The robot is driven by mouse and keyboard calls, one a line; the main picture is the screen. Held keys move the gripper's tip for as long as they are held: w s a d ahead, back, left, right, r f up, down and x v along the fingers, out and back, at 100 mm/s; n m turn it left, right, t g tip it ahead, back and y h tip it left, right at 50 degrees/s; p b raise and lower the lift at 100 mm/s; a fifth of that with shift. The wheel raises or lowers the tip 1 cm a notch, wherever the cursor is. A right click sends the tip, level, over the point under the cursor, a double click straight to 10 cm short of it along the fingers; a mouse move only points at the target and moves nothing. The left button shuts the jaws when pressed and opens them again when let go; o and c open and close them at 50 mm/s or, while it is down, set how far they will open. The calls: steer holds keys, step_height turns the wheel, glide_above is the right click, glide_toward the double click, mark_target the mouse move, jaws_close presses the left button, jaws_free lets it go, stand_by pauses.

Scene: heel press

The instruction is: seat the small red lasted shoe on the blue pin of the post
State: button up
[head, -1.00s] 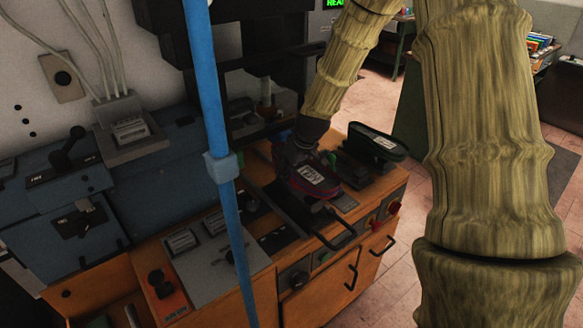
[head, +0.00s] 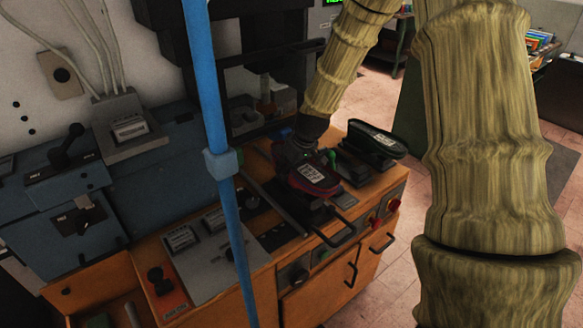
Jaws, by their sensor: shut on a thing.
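The small red lasted shoe (head: 299,184) is dark red with a pale label on top. It is low over the machine bench, its toe towards the front right. My gripper (head: 296,160) comes down from above and is shut on the shoe's back end; the fingertips are dark and hard to make out. A small blue part (head: 284,133) shows just behind my gripper, but I cannot tell whether it is the blue pin. The post under the shoe is mostly hidden, so I cannot tell whether the shoe touches it.
A larger dark shoe-shaped piece (head: 377,139) with a label stands to the right, close to the red shoe. A black handle (head: 345,232) sticks out at the bench's front. A blue upright pole (head: 232,235) crosses the view on the left. Red knobs (head: 393,205) sit on the front edge.

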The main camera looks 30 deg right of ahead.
steer(key=shift+f, duration=0.3)
steer(key=o, duration=1.3)
steer(key=shift+r, duration=0.1)
steer(key=v, duration=1.1)
steer(key=shift+s+r, duration=0.15)
steer(key=shift+r, duration=0.2)
steer(key=shift+r, duration=0.1)
